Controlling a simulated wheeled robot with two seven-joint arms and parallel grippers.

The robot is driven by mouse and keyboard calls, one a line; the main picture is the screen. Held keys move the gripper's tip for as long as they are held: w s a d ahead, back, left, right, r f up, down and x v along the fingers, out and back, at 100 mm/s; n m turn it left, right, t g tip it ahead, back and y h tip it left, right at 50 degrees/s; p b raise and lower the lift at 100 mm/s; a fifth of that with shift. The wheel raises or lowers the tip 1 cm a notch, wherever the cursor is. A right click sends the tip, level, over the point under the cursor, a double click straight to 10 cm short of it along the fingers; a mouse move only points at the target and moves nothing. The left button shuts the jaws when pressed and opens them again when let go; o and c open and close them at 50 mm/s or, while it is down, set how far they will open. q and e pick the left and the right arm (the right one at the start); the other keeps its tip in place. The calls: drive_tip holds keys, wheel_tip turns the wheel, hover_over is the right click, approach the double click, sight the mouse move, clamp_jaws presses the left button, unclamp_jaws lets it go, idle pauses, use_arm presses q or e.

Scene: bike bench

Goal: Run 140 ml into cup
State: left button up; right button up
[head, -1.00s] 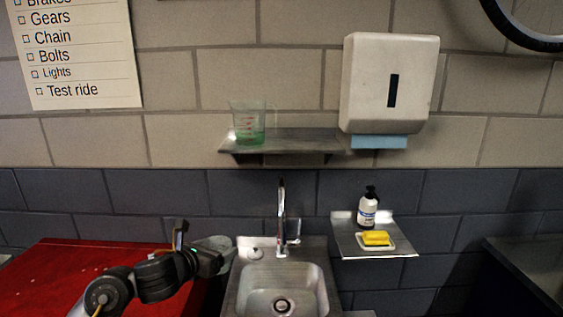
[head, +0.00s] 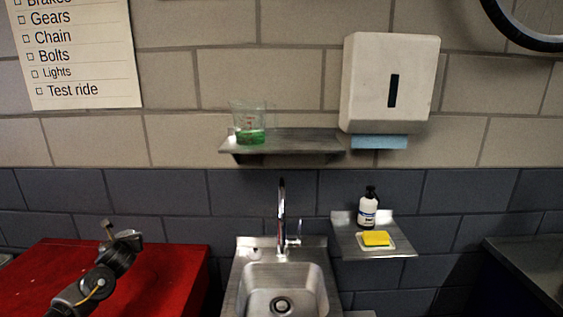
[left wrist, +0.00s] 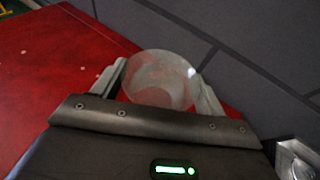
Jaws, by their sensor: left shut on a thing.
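My left gripper (left wrist: 160,78) is shut on a clear round cup (left wrist: 160,85), seen in the left wrist view between its two fingers above the red bench top. In the head view my left wrist is over the red bench at the lower left, and I cannot make out the cup there. A clear measuring jug (head: 248,125) with red marks and green liquid low inside stands on the wall shelf (head: 300,141). The tap (head: 282,215) rises behind the steel sink (head: 254,302), and no stream shows. My right gripper is not in view.
The red bench top (head: 180,270) lies left of the sink. To the right, a small shelf (head: 375,248) holds a pump bottle (head: 367,208) and a yellow sponge (head: 376,239). A towel dispenser (head: 388,85) hangs above. The space over the sink basin is clear.

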use_arm(q)
drive_tip(key=s+a+f+n+g+y, duration=0.1)
drive_tip(key=s+a+n+g+y, duration=0.55)
drive_tip(key=s+a, duration=0.45)
drive_tip(key=w+d+r+m+t+h, duration=0.1)
drive_tip(key=d+r+m+t+h, duration=0.2)
drive_tip(key=d+r, duration=0.45)
drive_tip(key=w+d+r+m+t+h, duration=0.2)
drive_tip(key=d+r+t, duration=0.15)
drive_tip(key=d, duration=0.65)
drive_tip(key=s+d+r+m+h, duration=0.1)
drive_tip(key=s+d+m+h, duration=0.1)
drive_tip(key=s+d, duration=0.2)
drive_tip(key=s+d+r+m+t+h, duration=0.1)
drive_tip(key=s+d+r+m+h, duration=0.1)
drive_tip(key=d, duration=0.8)
drive_tip(key=s+d+r+m+h, duration=0.2)
drive_tip(key=s+d+m+h, duration=0.1)
drive_tip(key=s+d, duration=0.4)
drive_tip(key=shift+d+t+h, duration=0.4)
drive_tip(key=shift+d+h, duration=0.1)
drive_tip(key=shift+h, duration=0.15)
drive_tip(key=shift+w+d+f, duration=0.1)
